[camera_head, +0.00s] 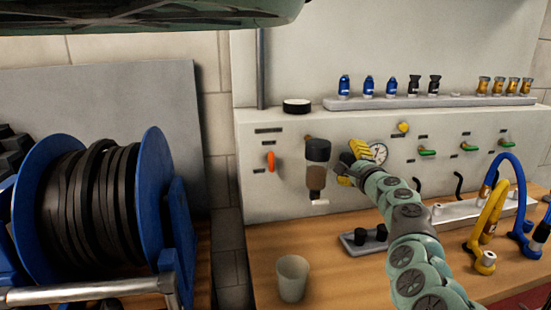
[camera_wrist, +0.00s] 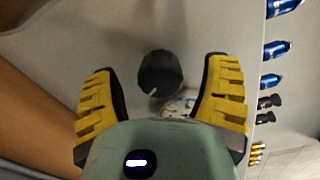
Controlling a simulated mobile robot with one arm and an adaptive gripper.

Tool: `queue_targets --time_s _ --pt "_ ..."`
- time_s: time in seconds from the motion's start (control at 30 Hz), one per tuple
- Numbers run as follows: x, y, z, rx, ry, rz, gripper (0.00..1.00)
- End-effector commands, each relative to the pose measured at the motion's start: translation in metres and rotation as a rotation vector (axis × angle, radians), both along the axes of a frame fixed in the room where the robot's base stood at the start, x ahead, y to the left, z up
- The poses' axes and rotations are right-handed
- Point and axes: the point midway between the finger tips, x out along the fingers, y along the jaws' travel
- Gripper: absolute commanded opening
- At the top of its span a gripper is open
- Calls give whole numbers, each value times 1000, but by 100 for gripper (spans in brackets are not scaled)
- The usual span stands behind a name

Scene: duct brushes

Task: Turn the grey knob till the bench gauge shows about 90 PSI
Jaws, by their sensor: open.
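A dark grey knob (camera_wrist: 160,73) with a pale mark on its rim shows in the wrist view. It lies ahead of my gripper (camera_wrist: 163,92), in the space between the two yellow-padded fingers, and neither finger visibly touches it. In the head view my gripper (camera_head: 353,165) is at the panel front and I cannot make out the knob behind it. The round white bench gauge (camera_head: 379,152) is just right of my gripper. Its needle is too small to read. In the wrist view the gauge (camera_wrist: 178,105) is partly covered by my gripper.
A filter with a dark cap and brown bowl (camera_head: 317,170) hangs left of my gripper, close by. An orange lever (camera_head: 271,161) and several green-handled valves (camera_head: 427,152) are on the panel.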

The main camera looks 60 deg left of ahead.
Motion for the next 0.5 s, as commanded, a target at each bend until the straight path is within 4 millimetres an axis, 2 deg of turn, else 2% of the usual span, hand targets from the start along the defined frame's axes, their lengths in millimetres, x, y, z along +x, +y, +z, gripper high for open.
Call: queue_targets --time_s 0.5 --pt "-12 -37 1 1 7 -12 75"
